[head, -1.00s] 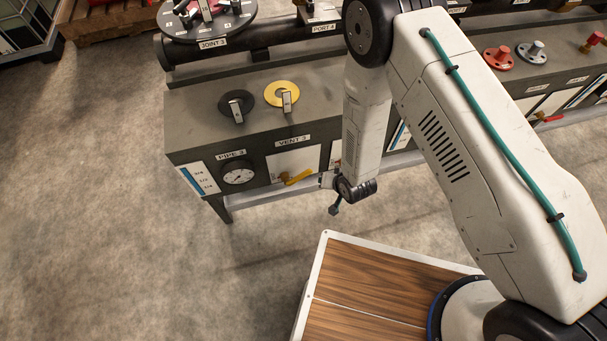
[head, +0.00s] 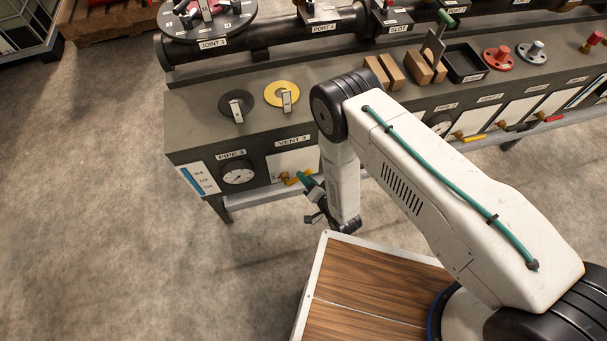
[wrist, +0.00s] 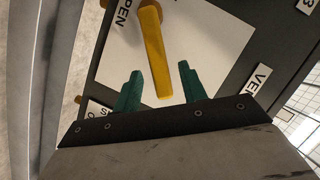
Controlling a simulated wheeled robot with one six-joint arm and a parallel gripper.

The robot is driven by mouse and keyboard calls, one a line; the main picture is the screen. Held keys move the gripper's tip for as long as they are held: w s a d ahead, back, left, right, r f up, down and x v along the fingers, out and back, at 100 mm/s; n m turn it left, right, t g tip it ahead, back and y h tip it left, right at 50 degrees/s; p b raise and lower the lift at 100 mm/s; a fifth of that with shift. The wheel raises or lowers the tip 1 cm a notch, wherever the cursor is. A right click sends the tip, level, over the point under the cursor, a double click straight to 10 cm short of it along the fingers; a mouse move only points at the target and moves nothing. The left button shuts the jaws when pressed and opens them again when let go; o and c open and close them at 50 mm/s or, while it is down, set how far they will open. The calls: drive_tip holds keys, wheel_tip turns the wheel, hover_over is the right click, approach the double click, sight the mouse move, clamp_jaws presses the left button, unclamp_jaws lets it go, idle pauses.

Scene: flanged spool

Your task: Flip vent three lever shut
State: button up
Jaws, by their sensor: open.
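The vent three lever is a yellow handle (head: 289,181) on the white VENT 3 panel (head: 290,160) at the front of the bench. In the wrist view the lever (wrist: 154,50) runs nearly top to bottom, its upper end beside the OPEN label (wrist: 126,14). A second label (wrist: 97,110), partly hidden, is at lower left. My gripper (head: 308,182) is at the panel's right side in the head view. Its teal fingers (wrist: 160,80) are open, one on each side of the lever in the wrist view, with gaps visible. Whether the lever lies at fingertip depth is unclear.
A round gauge (head: 238,176) under PIPE 3 is left of the vent panel. A black disc (head: 234,104) and a yellow disc (head: 273,94) with upright tabs are on the bench top. The floor (head: 110,200) to the left is clear.

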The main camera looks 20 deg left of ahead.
drive_tip(key=shift+x, duration=1.3)
clamp_jaws()
